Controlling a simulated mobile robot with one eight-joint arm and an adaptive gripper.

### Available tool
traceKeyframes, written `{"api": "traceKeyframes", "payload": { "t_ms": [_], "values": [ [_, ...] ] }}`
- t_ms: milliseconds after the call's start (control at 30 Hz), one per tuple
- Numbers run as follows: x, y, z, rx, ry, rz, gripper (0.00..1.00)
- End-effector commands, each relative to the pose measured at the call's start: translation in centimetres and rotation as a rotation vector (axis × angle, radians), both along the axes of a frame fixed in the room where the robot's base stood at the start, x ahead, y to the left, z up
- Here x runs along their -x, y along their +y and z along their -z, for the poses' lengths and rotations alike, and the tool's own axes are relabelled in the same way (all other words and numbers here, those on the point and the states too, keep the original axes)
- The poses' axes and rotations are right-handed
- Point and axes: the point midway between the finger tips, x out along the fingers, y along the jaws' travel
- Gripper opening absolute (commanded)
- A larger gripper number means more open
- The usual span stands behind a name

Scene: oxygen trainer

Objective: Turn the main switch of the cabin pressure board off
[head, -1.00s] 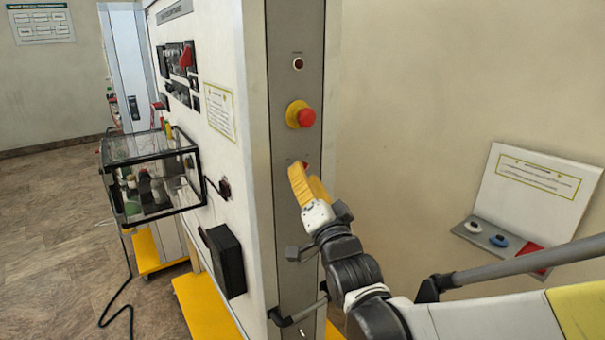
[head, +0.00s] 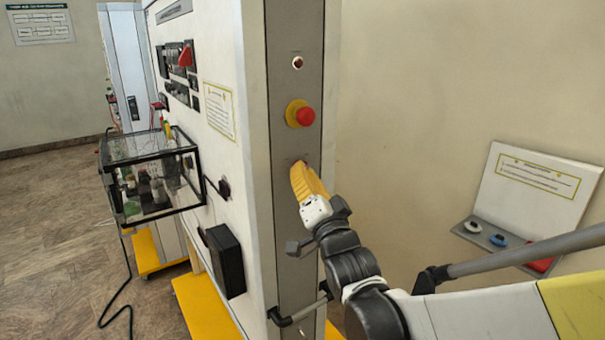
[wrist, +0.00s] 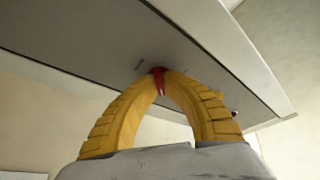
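The cabin pressure board (head: 248,120) stands upright, its narrow grey side strip (head: 290,225) facing me. My gripper (head: 302,170) has its yellow fingertips at this strip, below the red emergency button. In the wrist view a small red switch handle (wrist: 159,83) sits between the fingertips of my gripper (wrist: 160,74), which close in on it from both sides. In the head view the fingers almost fully hide the switch. How far the handle is turned cannot be read.
The red mushroom button (head: 306,117) on its yellow base and a small red indicator (head: 297,62) are above on the same strip. A glass case (head: 150,175) and a black box (head: 225,260) jut from the board's left face. A wall shelf (head: 485,236) is at right.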

Motion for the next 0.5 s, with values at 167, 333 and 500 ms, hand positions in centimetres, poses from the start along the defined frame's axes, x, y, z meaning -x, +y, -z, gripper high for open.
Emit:
{"api": "traceKeyframes", "payload": {
  "t_ms": [167, 333, 500],
  "values": [
    [-0.07, -0.06, 0.22, 0.079, -0.055, 0.001, 0.00],
    [-0.11, -0.15, 0.33, 0.196, -0.132, 0.002, 0.00],
    [-0.16, -0.19, 0.32, 0.331, -0.222, 0.001, 0.00]
  ]
}}
